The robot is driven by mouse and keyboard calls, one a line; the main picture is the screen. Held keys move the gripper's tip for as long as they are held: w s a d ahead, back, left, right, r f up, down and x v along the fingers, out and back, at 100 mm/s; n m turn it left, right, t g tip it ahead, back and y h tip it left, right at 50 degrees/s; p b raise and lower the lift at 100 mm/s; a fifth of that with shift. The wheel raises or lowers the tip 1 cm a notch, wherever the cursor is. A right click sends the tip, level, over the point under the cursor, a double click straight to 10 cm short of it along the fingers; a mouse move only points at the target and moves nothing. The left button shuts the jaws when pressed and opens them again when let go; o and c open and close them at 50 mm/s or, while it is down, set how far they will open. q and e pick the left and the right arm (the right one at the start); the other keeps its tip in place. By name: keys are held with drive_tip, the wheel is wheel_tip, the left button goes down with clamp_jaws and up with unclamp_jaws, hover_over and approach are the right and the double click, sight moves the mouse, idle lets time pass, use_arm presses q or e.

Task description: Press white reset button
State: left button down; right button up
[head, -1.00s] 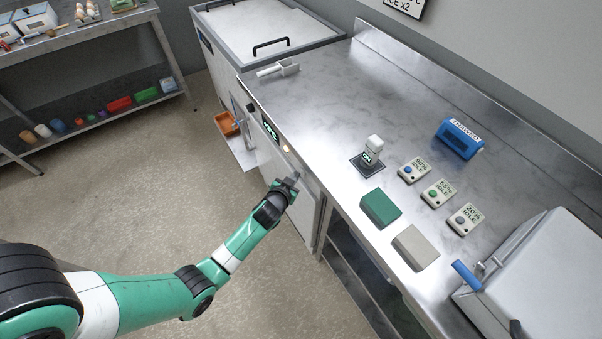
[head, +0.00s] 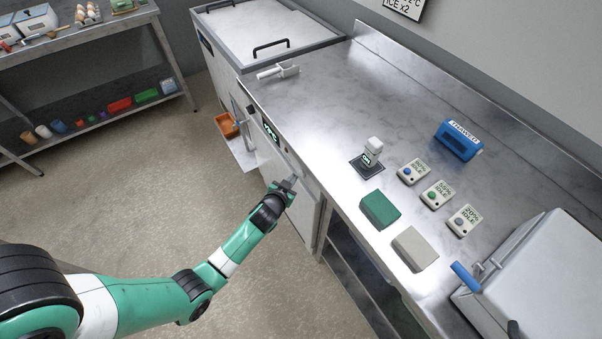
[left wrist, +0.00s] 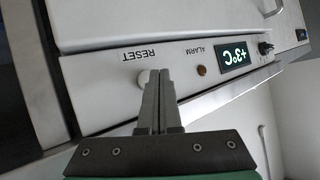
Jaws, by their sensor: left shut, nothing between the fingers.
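The white round reset button (left wrist: 144,77) sits under the word RESET on the appliance's front panel in the left wrist view. My left gripper (left wrist: 158,74) is shut and empty, its tips at the button and covering part of it. Whether the button is pushed in cannot be told. Beside it are an unlit-looking amber ALARM lamp (left wrist: 202,70) and a lit display (left wrist: 234,58) reading +3°C. In the head view my left gripper (head: 292,181) is at the front of the counter unit, and the button is not clearly visible. My right gripper is not in view.
The steel counter (head: 320,110) carries a scoop (head: 278,71), a green block (head: 380,209), a grey block (head: 415,248), several small button boxes and a blue THAWED box (head: 459,140). An orange bin (head: 227,125) is near the unit's front. The floor left of the unit is clear.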

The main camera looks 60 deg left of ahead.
use_arm(q)
drive_tip(key=shift+s, duration=0.2)
drive_tip(key=s+p, duration=0.2)
drive_tip(key=s, duration=0.3)
drive_tip(key=shift+d+p, duration=0.1)
drive_tip(key=shift+p, duration=0.25)
idle(0.9)
